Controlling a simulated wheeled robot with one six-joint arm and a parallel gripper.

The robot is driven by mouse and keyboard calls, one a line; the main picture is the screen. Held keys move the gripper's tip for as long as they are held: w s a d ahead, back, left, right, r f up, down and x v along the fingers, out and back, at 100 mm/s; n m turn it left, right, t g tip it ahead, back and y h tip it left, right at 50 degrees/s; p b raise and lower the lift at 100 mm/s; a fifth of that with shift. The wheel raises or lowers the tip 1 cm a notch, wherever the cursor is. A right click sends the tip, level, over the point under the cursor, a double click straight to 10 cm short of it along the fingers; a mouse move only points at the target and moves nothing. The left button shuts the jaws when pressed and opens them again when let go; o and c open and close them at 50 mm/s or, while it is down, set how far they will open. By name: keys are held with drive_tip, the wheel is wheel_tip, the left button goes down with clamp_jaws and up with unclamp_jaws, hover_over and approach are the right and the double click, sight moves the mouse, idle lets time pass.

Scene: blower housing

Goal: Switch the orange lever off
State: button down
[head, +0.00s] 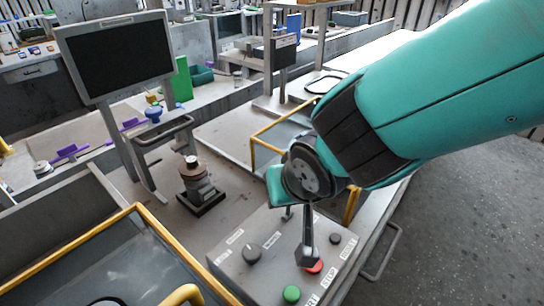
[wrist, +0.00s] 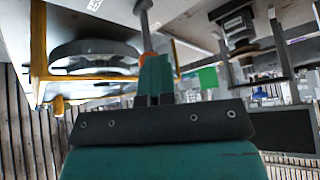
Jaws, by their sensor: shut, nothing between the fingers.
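The lever shows in the head view as a grey rod (head: 308,238) rising from the sloped control box (head: 232,268), just behind the red button (head: 314,267). Its upper end is hidden by my arm. In the wrist view the grey rod (wrist: 143,18) runs from the top edge to an orange part (wrist: 147,55) at my fingers. My gripper (wrist: 154,72) is shut and empty, its teal fingers together right at this orange part. I cannot tell whether they touch it. My fingertips are hidden in the head view.
The box also carries a black knob (head: 252,252), a green button (head: 291,294) and a smaller dark knob (head: 335,239). A dark stepped part (head: 197,182) stands on the bench behind. A monitor (head: 118,56) stands back left. Yellow-edged bins flank the box.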

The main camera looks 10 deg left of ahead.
drive_tip(key=shift+d, duration=0.1)
idle(0.3)
drive_tip(key=shift+r+p, duration=0.6)
drive_tip(key=shift+r, duration=0.2)
drive_tip(key=s+a+r, duration=0.3)
drive_tip(key=s+r, duration=0.1)
drive_tip(key=r, duration=0.6)
drive_tip(key=shift+s+r, duration=0.25)
